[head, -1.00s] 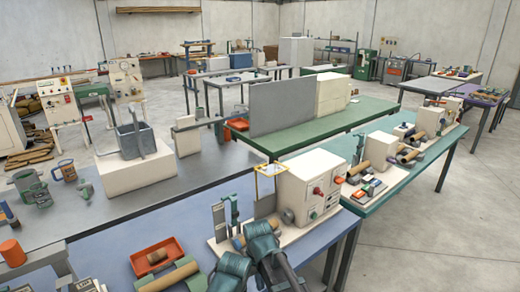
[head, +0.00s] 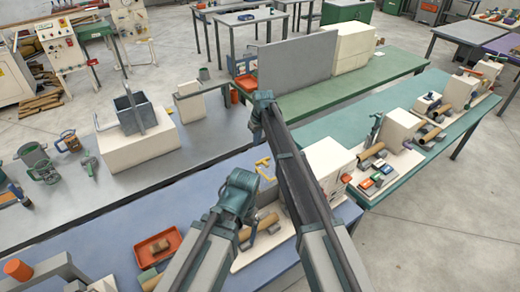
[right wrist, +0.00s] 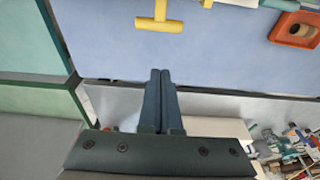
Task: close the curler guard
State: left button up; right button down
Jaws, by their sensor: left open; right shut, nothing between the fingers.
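The curler guard (head: 264,168) shows as a small yellow frame on the blue table, beside the spiral winder's white housing (head: 335,162). My right arm hides much of the winder. A yellow T-shaped bar, which looks like part of the guard, shows at the top of the right wrist view (right wrist: 160,22). My right gripper (head: 263,97) is the upper one, beyond the guard. Its fingers (right wrist: 161,72) are together, empty and apart from the yellow bar. My left gripper (head: 240,180) is open, lower and left of the guard; its fingertips are hard to make out.
A tan roll (head: 268,222) lies by the winder base. An orange tray (head: 158,246) sits on the blue table to the left. A white block with a grey box (head: 135,145) stands on the grey table behind. A green table (head: 380,85) with a grey panel is farther back.

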jog(key=shift+s+f, duration=0.1)
jog(key=shift+s, duration=0.05)
notch_tip(320, 180, down, 10)
jog(key=w+a+b, duration=0.1)
jog(key=w+b, duration=0.1)
jog(key=b, duration=0.8)
jog(key=s+d+r+p, duration=0.2)
jog(key=s, duration=0.1)
jog(key=shift+s+r, duration=0.15)
jog(key=shift+s, duration=0.1)
